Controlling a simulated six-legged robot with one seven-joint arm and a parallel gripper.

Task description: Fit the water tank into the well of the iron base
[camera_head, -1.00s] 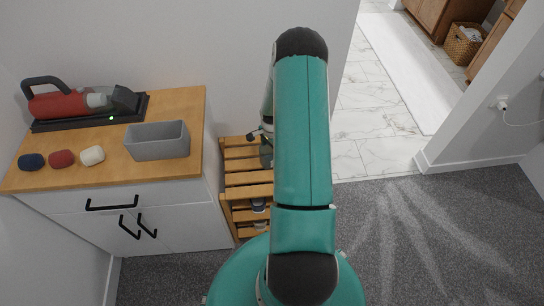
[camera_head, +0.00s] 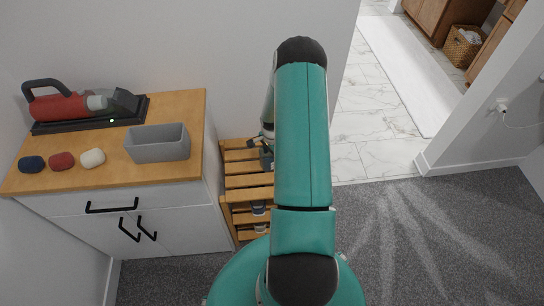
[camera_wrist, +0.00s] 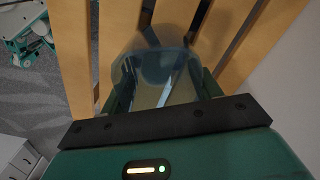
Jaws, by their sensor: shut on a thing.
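In the wrist view my gripper (camera_wrist: 160,90) is shut on a clear, bluish, rounded container, which I take to be the water tank (camera_wrist: 157,66). It is held over or in front of a slatted wooden rack. I cannot tell whether it touches the slats. In the head view my gripper (camera_head: 266,146) shows only partly at the left edge of my arm, above the rack, and the tank cannot be made out clearly there. I cannot identify the iron base or its well in either view; my arm covers the right part of the rack.
The slatted wooden rack (camera_head: 247,181) has small items on lower shelves. Left of it, a wood-topped cabinet (camera_head: 185,108) carries a grey bin (camera_head: 158,150), a red hand-held appliance (camera_head: 60,106) on a black tray, and three small rounded things. Carpet right of my arm is clear.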

